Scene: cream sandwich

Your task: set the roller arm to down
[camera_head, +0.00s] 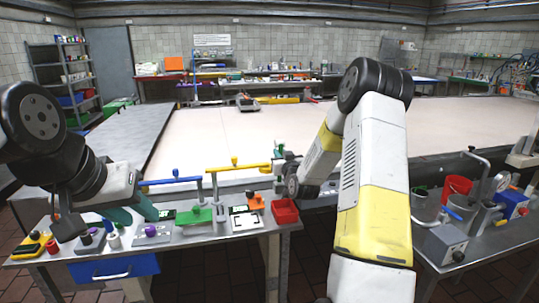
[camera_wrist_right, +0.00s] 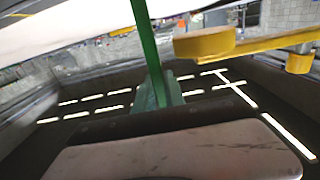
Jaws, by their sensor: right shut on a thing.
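My right gripper (camera_head: 282,170) is at the right end of the near bench, by the end of the yellow arm, and is partly hidden by its own wrist. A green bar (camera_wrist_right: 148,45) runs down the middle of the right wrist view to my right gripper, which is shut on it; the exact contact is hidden. A green part (camera_head: 279,152) also shows beside that gripper in the head view. The yellow arm (camera_head: 240,168) lies level on a post, and its rounded end (camera_wrist_right: 205,44) is close by. My left gripper (camera_head: 68,226) hangs low over the bench's left part; its jaws are unclear. I cannot tell which part is the roller arm.
A blue arm (camera_head: 172,181) stands level left of the yellow one. The large pale table (camera_head: 220,130) behind is mostly clear.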

